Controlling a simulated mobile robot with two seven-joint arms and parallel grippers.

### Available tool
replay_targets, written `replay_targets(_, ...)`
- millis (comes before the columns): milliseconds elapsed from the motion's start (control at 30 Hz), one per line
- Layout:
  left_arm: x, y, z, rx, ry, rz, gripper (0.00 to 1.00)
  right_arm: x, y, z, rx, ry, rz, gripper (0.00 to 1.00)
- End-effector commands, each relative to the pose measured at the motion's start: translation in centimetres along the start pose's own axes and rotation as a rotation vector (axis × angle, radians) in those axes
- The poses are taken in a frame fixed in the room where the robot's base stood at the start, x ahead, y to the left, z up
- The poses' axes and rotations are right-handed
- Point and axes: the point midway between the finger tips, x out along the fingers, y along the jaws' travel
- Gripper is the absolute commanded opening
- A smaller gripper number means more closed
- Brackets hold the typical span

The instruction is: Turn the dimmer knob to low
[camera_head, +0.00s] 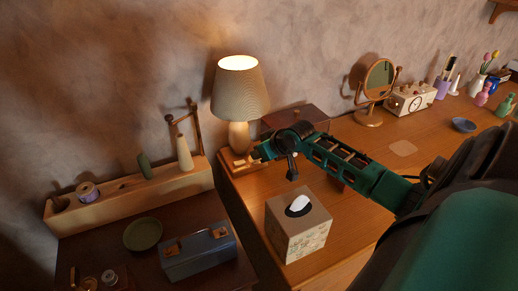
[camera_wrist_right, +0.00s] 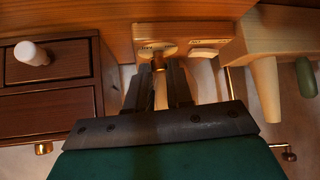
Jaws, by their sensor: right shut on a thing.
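The dimmer box (camera_wrist_right: 186,33) is a pale wooden block with small lettered plates on its face. In the head view, the dimmer box (camera_head: 238,163) sits by the lamp's foot, partly hidden by my right gripper (camera_head: 258,154). In the right wrist view, a brass-coloured dimmer knob (camera_wrist_right: 157,60) stands out from one lettered plate. My right gripper (camera_wrist_right: 163,74) has its dark fingers either side of the knob and is shut on it. The plate lettering is too small to read, so the setting cannot be told. My left gripper is not in view.
A lit table lamp (camera_head: 238,88) stands right behind my gripper. A tissue box (camera_head: 298,225) is below my right forearm. A dark drawer box (camera_head: 292,119) and a round mirror (camera_head: 379,80) stand along the wall. A pale wooden shelf box (camera_head: 130,205) is at left.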

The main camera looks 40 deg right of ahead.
Motion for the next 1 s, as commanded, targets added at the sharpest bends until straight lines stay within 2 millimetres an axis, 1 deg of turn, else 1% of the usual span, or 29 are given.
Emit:
replay_targets(67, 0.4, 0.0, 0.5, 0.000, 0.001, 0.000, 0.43, 0.2, 0.4, 0.3, -0.043, -0.005, -0.034, 0.00)
replay_targets(400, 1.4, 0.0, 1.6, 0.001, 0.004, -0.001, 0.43, 0.2, 0.6, 0.2, -0.164, -0.005, -0.160, 0.00)
replay_targets(600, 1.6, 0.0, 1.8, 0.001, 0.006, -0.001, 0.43, 0.2, 0.7, 0.1, -0.191, -0.006, -0.190, 0.00)
replay_targets(1000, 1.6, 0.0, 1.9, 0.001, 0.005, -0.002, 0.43, 0.1, 0.6, 0.2, -0.198, -0.008, -0.197, 0.00)
